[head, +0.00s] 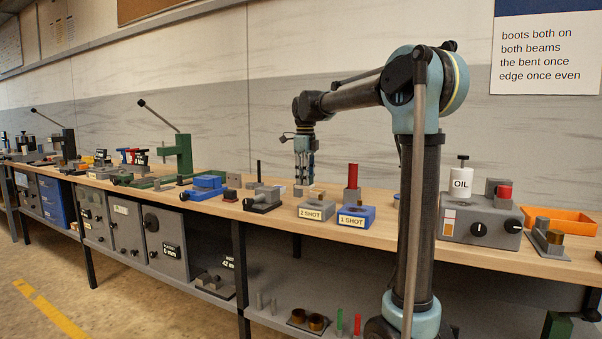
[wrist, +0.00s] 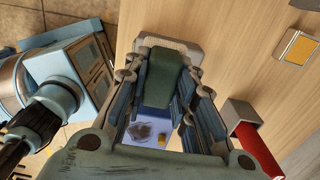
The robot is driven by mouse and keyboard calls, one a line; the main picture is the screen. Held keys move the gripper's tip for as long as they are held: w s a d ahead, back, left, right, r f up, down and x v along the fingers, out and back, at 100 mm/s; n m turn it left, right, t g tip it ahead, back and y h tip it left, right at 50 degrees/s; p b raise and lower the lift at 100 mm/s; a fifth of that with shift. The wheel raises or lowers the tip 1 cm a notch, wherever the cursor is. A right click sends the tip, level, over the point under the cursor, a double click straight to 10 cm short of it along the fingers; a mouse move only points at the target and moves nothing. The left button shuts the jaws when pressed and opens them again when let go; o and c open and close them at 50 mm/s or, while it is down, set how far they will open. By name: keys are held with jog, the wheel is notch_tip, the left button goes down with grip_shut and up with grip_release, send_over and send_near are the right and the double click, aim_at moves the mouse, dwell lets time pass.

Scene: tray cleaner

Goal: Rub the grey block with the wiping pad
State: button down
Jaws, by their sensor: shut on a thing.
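My gripper (head: 304,178) hangs above the bench, fingers pointing down. In the wrist view its fingers (wrist: 165,95) are shut on a dark green piece with a pale grey, rough edge (wrist: 172,44), which looks like the wiping pad (wrist: 160,78). In the head view a small grey shape (head: 299,191) shows under the fingertips. A grey block labelled 2 SHOT (head: 311,212), with a brass-coloured top piece, stands just in front of it. A bluish surface with a dark patch (wrist: 145,132) shows between the fingers; I cannot tell what it is.
A blue block labelled 1 SHOT (head: 356,219) and a red cylinder (head: 352,183) stand to the right; the cylinder also shows in the wrist view (wrist: 258,150). A black-and-grey fixture (head: 264,199) is to the left. An OIL bottle (head: 462,185) stands further right.

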jog(key=shift+r, duration=1.35)
